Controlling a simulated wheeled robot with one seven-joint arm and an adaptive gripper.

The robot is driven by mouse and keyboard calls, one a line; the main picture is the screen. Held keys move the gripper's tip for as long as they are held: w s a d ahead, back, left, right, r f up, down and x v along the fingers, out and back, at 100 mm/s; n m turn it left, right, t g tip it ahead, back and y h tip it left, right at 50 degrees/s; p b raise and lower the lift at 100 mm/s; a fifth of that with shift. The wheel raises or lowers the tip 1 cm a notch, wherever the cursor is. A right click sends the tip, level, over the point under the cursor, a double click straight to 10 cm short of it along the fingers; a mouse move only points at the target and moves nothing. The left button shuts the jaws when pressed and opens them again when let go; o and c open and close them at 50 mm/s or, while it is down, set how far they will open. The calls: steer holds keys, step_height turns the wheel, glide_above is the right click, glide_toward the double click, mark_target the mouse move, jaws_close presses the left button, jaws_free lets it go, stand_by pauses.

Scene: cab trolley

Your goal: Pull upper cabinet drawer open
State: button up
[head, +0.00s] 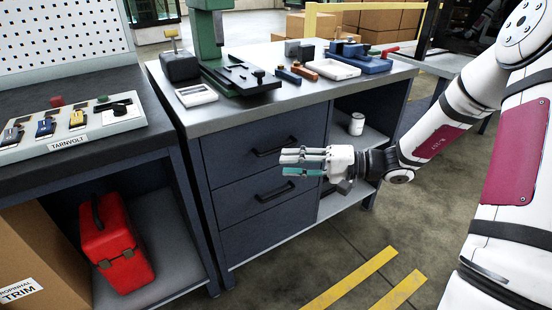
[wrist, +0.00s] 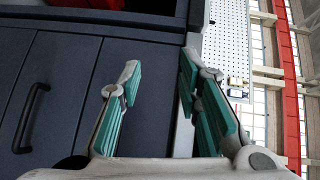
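The upper drawer (head: 235,148) is a dark blue-grey front under the grey benchtop, and looks closed. Its black bar handle (head: 270,152) shows just left of my gripper (head: 288,163) in the head view. The lower drawer (head: 235,200) also looks closed, with its own black handle (head: 273,193). My gripper is open and empty in front of the drawers, fingers pointing left. In the wrist view my gripper (wrist: 160,66) has its teal pads well apart. One handle (wrist: 30,118) shows at the left there, apparently the lower one; the upper handle is not visible there, perhaps behind a finger.
A green press (head: 215,50), a white tray (head: 332,68) and a blue vise (head: 362,58) stand on the benchtop (head: 225,118). An open shelf with a white can (head: 356,124) is right of the drawers. A red toolbox (head: 115,245) sits under the left bench. Floor in front is clear.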

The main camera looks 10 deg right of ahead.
mark_target(280, 149)
steer(key=w+d+f+m+t+h+b, duration=0.2)
steer(key=w+d+f+m+t+b, duration=0.25)
steer(key=w+d+f+t, duration=0.45)
steer(key=shift+m+g, duration=0.4)
steer(key=shift+m, duration=0.05)
steer(key=b+x, duration=0.3)
steer(key=x, duration=0.8)
steer(key=shift+a, duration=0.35)
steer(key=shift+c, duration=0.2)
jaws_close()
